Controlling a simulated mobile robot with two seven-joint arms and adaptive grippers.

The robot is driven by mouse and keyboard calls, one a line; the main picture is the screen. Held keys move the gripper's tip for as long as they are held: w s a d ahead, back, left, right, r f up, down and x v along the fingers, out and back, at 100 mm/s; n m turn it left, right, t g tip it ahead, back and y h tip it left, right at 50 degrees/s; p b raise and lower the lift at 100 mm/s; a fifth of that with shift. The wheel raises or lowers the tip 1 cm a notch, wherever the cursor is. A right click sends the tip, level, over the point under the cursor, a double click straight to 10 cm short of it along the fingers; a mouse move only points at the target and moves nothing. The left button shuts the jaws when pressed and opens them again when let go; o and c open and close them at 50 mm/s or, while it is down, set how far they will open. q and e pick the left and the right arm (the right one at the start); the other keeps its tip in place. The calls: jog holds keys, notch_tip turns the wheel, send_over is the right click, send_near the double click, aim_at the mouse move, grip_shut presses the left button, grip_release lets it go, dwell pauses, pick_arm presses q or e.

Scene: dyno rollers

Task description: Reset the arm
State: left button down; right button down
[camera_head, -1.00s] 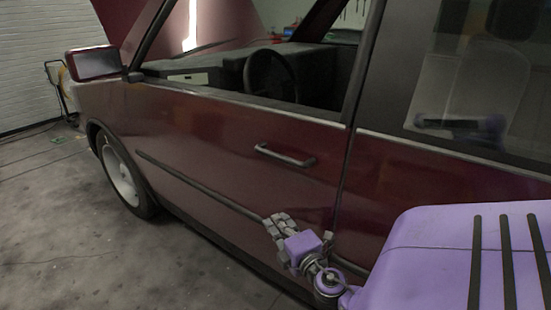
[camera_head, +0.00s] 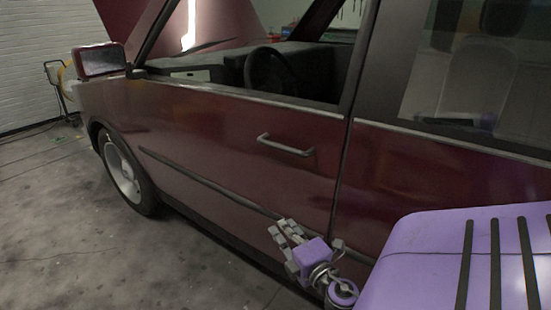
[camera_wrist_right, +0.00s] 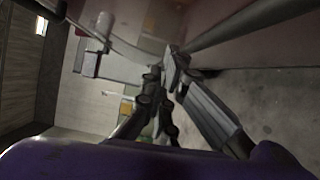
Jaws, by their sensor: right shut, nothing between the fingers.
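My right gripper (camera_head: 284,231) is in front of the lower part of a dark red car door (camera_head: 230,150), below the door handle (camera_head: 285,146). It is grey with a purple wrist. In the right wrist view its fingers (camera_wrist_right: 172,62) come together with nothing between them. The handle is apart from the gripper, and the door sits flush with the body. I cannot tell whether the fingertips touch the door trim. My left gripper is not in view.
The car's side mirror (camera_head: 101,60) and front wheel (camera_head: 122,168) are to the left. The car hood (camera_head: 215,25) is raised. A yellow-and-black trolley (camera_head: 60,85) stands by the white brick wall (camera_head: 30,60). The concrete floor (camera_head: 60,235) at left is clear.

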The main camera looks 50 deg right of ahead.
jog(key=v, duration=0.2)
jog(key=d+b+v, duration=0.1)
jog(key=v, duration=0.1)
jog(key=shift+s+a, duration=0.2)
jog(key=shift+s, duration=0.3)
